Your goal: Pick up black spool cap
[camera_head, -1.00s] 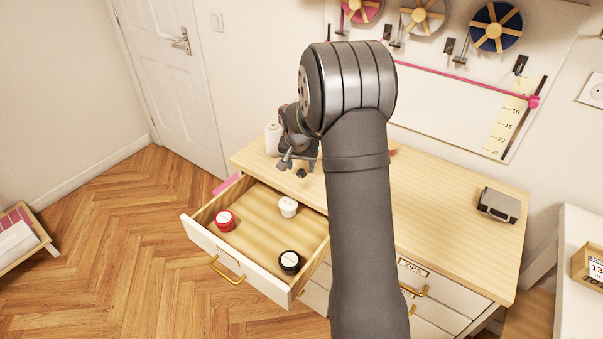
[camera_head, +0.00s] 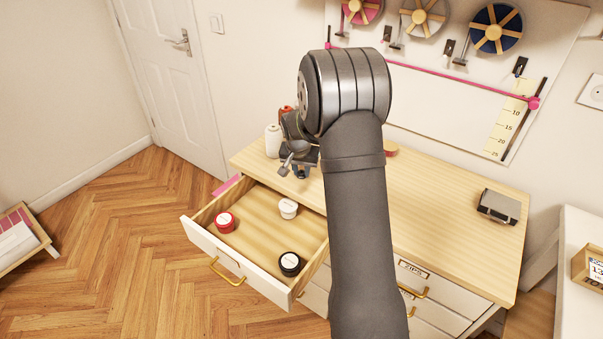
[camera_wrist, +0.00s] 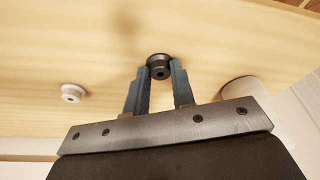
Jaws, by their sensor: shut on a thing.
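My gripper (camera_wrist: 161,72) is shut on the black spool cap (camera_wrist: 160,60), a small dark round piece with a hole, held between its fingertips in the wrist view. Light wood lies behind the cap; I cannot tell whether the cap still touches it. In the head view, my gripper (camera_head: 300,173) is over the left part of the dresser top, just behind the open drawer, and the cap cannot be made out there. A white cap (camera_wrist: 72,92) lies on the wood to the left in the wrist view.
The open drawer (camera_head: 226,259) holds a red spool (camera_head: 225,222), a white spool (camera_head: 288,208) and a black spool (camera_head: 290,263). A white spool (camera_head: 272,141) stands on the dresser top (camera_head: 450,215) beside my gripper. A dark box (camera_head: 499,205) sits at right; the surface between is largely clear.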

